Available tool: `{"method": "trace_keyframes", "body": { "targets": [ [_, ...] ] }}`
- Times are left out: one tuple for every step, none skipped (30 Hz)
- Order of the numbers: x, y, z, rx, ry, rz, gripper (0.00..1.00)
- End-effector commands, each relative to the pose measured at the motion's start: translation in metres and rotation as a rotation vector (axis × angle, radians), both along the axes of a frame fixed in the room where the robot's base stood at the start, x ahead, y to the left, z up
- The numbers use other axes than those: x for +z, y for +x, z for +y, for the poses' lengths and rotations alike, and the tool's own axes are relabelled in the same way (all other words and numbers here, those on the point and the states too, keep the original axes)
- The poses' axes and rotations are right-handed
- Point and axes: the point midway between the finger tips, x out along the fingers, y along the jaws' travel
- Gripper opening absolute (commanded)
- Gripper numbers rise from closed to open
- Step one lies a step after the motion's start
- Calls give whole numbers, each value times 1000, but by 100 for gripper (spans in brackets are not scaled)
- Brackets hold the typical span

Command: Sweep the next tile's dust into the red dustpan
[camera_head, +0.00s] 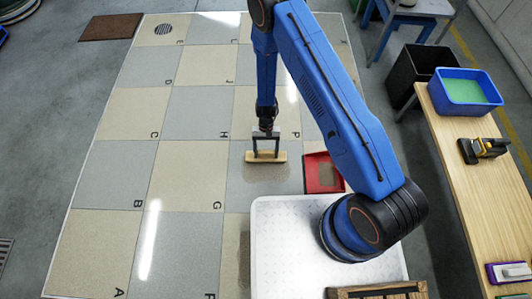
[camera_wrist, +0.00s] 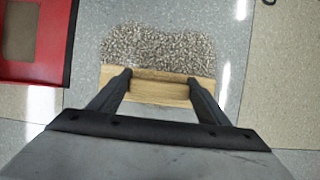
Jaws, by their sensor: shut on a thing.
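My gripper (camera_head: 266,147) is shut on a wooden-blocked brush (camera_head: 266,157), low over a grey tile (camera_head: 240,180) in the third column. In the wrist view the two dark fingers of my gripper (camera_wrist: 160,82) meet the pale wood of the brush (camera_wrist: 158,92). A grainy grey-brown dust patch (camera_wrist: 158,45) lies along the brush's far side there. In the head view the dust (camera_head: 268,173) is just below the brush. The red dustpan (camera_head: 311,178) lies right of the dust, apart from it, partly behind my arm. It shows at the wrist view's upper left (camera_wrist: 55,70).
My white base deck covers the lower right floor. A wooden bench (camera_head: 465,190) at the right holds a blue tub (camera_head: 465,104) and a yellow-black tool (camera_head: 483,149). A black bin (camera_head: 415,70) stands behind it.

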Motion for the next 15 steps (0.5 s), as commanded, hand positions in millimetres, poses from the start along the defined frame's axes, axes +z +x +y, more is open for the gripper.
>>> {"method": "trace_keyframes", "body": {
  "targets": [
    [7,1,0,0,1,-1,52],
    [10,1,0,0,1,-1,52],
    [15,0,0,0,1,-1,52],
    [19,0,0,0,1,-1,52],
    [23,1,0,0,1,-1,52],
    [27,1,0,1,1,-2,52],
    [31,1,0,1,1,-2,52],
    [35,1,0,1,1,-3,52],
    [40,1,0,1,1,-3,52],
    [43,1,0,0,1,-2,52],
    [47,1,0,0,1,-1,52],
    [51,1,0,0,1,-1,52],
    [55,1,0,0,1,-1,52],
    [57,0,0,0,1,-1,52],
    [60,0,0,0,0,-1,52]
  ]
}}
